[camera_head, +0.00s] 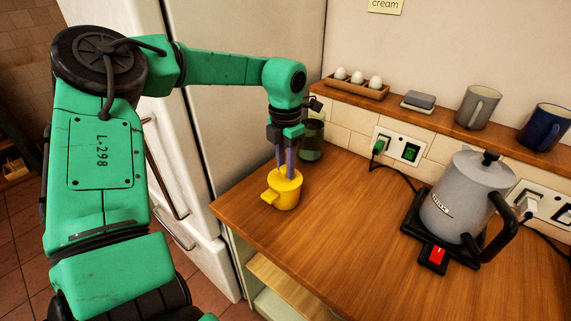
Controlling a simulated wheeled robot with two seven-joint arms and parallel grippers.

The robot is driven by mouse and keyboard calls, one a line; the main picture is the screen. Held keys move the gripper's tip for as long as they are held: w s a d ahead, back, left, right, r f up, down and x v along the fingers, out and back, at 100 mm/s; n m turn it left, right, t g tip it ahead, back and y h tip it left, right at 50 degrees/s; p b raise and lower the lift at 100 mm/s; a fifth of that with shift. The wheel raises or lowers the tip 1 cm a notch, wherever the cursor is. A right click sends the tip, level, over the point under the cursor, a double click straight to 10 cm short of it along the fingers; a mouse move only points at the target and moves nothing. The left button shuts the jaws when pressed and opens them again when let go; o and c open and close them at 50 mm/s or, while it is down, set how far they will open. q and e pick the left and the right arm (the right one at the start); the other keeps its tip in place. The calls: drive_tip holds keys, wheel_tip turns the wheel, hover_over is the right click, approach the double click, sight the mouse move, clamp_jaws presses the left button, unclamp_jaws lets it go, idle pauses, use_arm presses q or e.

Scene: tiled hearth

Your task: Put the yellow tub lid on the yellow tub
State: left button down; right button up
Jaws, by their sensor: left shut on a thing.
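The yellow tub (286,203) stands upright on the wooden counter near its left edge, with a short yellow tab or handle sticking out on its left. The yellow tub lid (291,182) appears to be at the top of the tub, but the two share one colour and I cannot tell whether it is fully seated. My left gripper (287,172) comes down from above and is shut on the lid. Its fingers hide part of the lid's top. My right gripper is not in view.
A dark green jar (312,141) stands close behind the left gripper. A grey kettle (462,197) sits on a black base at the right. A shelf behind holds an egg tray (357,89), a grey mug (478,106) and a blue mug (544,127). The counter's middle (350,220) is clear.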

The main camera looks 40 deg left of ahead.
use_arm(q)
drive_tip(key=c, duration=0.5)
unclamp_jaws()
drive_tip(key=shift+r, duration=0.1)
drive_tip(key=shift+r+p, duration=1.45)
drive_tip(key=shift+r, duration=0.6)
drive_tip(key=shift+r, duration=0.1)
drive_tip(key=shift+r, duration=0.35)
wheel_tip(320, 180, up, 14)
drive_tip(key=shift+f+b, duration=0.1)
drive_tip(key=shift+b, duration=0.2)
